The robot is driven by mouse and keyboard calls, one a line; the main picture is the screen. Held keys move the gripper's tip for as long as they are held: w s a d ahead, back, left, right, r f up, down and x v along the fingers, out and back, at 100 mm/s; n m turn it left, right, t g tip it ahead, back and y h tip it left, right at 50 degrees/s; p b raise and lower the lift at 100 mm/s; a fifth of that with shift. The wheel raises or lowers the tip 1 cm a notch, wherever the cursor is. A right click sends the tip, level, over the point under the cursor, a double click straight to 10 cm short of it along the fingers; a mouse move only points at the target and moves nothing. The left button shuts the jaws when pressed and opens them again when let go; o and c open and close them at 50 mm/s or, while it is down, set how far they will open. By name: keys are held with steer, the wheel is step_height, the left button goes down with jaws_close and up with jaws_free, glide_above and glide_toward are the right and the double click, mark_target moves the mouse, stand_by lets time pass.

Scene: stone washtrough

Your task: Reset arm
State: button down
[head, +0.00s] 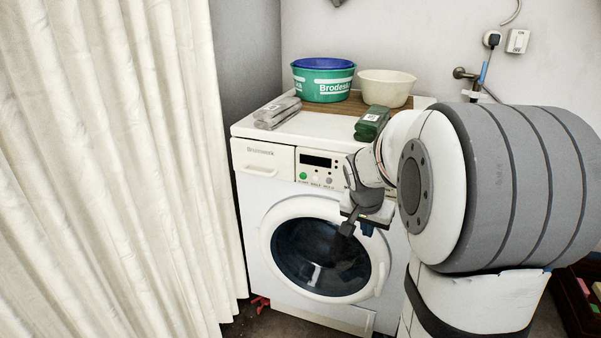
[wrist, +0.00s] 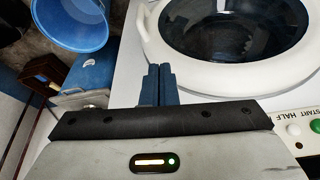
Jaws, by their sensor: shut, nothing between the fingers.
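My gripper (head: 367,230) hangs in front of the upper right part of the washing machine (head: 258,204), partly over its round door (head: 378,272). In the wrist view the two blue fingers (wrist: 158,72) lie side by side, shut with nothing between them. They point toward the white rim of the door (wrist: 160,48). I cannot tell from these views whether they touch the machine. My arm is bent and hides the machine's right side in the head view.
On the machine stand a green tub (head: 322,88), a cream bowl (head: 386,88), a grey folded bundle (head: 277,112) and a green package (head: 372,122). A cream curtain (head: 110,160) hangs on the left. The wrist view shows a blue basin (wrist: 75,24) and a brown crate (wrist: 45,68).

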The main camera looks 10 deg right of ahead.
steer(key=s+a+r+n+y+p, duration=0.1)
steer(key=s+a+r+n+p, duration=0.2)
steer(key=r+p, duration=0.7)
steer(key=s+a+r+n+y+p, duration=0.1)
steer(key=s+a+r+n+p, duration=0.2)
steer(key=s+a+r+p, duration=0.4)
steer(key=s+a+r+n+y+p, duration=0.1)
steer(key=s+a+r+n+p, duration=0.1)
steer(key=s+a+r+p, duration=0.3)
steer(key=s+r+p, duration=0.4)
steer(key=r+p, duration=0.4)
steer(key=r, duration=0.2)
steer(key=shift+s+a+n+p, duration=0.15)
steer(key=shift+a+n+p, duration=0.1)
steer(key=shift+n+p, duration=0.15)
steer(key=shift+d, duration=0.1)
